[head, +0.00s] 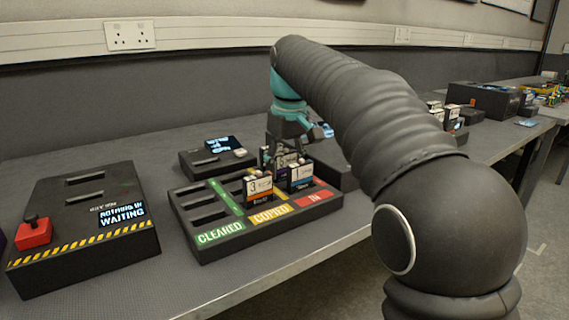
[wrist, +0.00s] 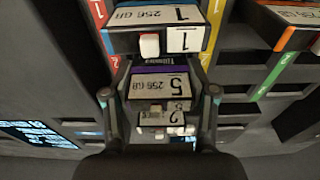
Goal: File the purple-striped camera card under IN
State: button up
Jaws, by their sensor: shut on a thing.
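The purple-striped card (wrist: 160,84), labelled 5 and 256 GB, is between the fingertips of my gripper (wrist: 158,98) in the wrist view. The gripper is shut on it. In the head view my gripper (head: 286,150) is low over the back of the sorting tray (head: 222,249), at the column with the red IN label (head: 314,198). A blue-striped card 1 (head: 300,175) stands upright in the IN column, in front of the held card; it also shows in the wrist view (wrist: 155,15). I cannot tell whether the held card is seated in a slot.
An orange-striped card 3 (head: 258,188) stands in the COPIED column. A card 2 (wrist: 165,118) shows beyond the held card. The CLEARED slots (head: 207,214) look empty. A black console (head: 84,232) with a red switch stands left; a small screened device (head: 217,158) stands behind the tray.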

jog(key=o, duration=1.4)
jog(key=shift+o, duration=1.1)
jog(key=shift+r, duration=0.1)
jog(key=shift+r+p, duration=0.75)
jog(key=shift+r, duration=2.85)
